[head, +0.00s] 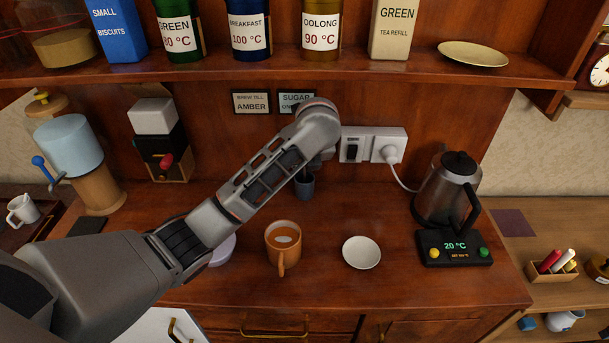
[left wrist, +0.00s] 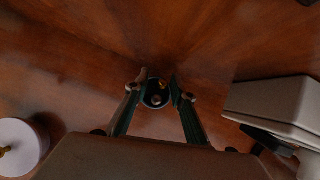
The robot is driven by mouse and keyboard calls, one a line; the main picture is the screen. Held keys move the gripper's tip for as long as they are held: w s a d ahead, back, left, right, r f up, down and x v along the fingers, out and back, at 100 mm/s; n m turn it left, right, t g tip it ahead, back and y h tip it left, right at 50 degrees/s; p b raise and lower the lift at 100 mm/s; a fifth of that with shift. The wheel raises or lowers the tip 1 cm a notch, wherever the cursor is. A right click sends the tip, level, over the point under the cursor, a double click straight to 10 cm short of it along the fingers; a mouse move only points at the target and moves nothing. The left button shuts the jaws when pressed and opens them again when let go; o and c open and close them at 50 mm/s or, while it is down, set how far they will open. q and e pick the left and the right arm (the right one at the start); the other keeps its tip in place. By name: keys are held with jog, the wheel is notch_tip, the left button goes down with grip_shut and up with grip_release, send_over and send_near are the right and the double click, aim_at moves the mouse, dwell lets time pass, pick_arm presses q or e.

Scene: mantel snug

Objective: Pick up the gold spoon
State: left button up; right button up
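A small dark cup (head: 305,188) stands at the back of the counter, partly hidden behind my left arm. In the left wrist view the same cup (left wrist: 157,101) is seen from above, with a small gold-coloured piece (left wrist: 163,86) inside, apparently the gold spoon; its full shape is hidden. My left gripper (left wrist: 159,79) is open, one finger on each side of the cup's mouth in that view. I cannot tell whether the fingers touch anything. In the head view my left wrist hides most of the gripper. My right gripper is not in view.
An orange mug (head: 283,242) and a white saucer (head: 361,253) stand in front of the cup. A kettle (head: 448,190) is at right. A white socket panel (head: 373,145) is on the back wall. A shelf (head: 290,72) with tins runs above my arm.

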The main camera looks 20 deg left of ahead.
pick_arm(q)
jog(key=shift+w, duration=0.1)
grip_shut()
dwell(0.3)
